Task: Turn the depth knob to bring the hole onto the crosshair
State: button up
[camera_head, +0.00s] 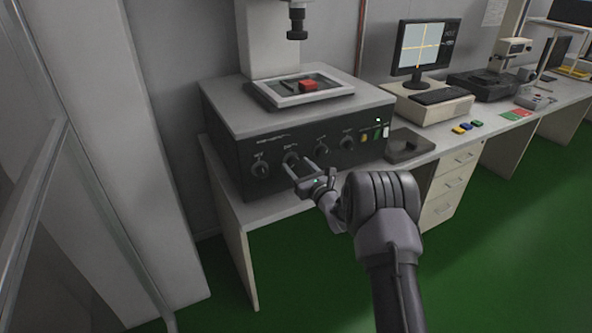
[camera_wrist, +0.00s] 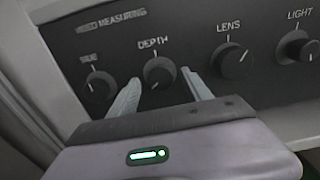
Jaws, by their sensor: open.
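The DEPTH knob (camera_wrist: 159,72) is a dark round knob with a pale pointer mark, on the front panel of the measuring machine (camera_head: 300,115). It also shows in the head view (camera_head: 290,158). My gripper (camera_wrist: 160,80) is open, with one finger on each side of the DEPTH knob; I cannot tell whether they touch it. In the head view my gripper (camera_head: 298,166) is at the panel in front of the knob. The monitor (camera_head: 425,48) shows a yellow crosshair; the hole is too small to make out. A red block (camera_head: 307,85) sits on the stage.
The SIDE knob (camera_wrist: 99,87) is left of the DEPTH knob; the LENS knob (camera_wrist: 235,60) and LIGHT knob (camera_wrist: 298,47) are to its right. A dark lens (camera_head: 297,20) hangs above the stage. A grey block (camera_head: 408,146) lies on the bench right of the machine.

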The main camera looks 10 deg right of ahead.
jog(key=shift+w+a, duration=0.2)
jog(key=shift+w, duration=0.4)
jog(key=shift+c, duration=0.4)
grip_shut()
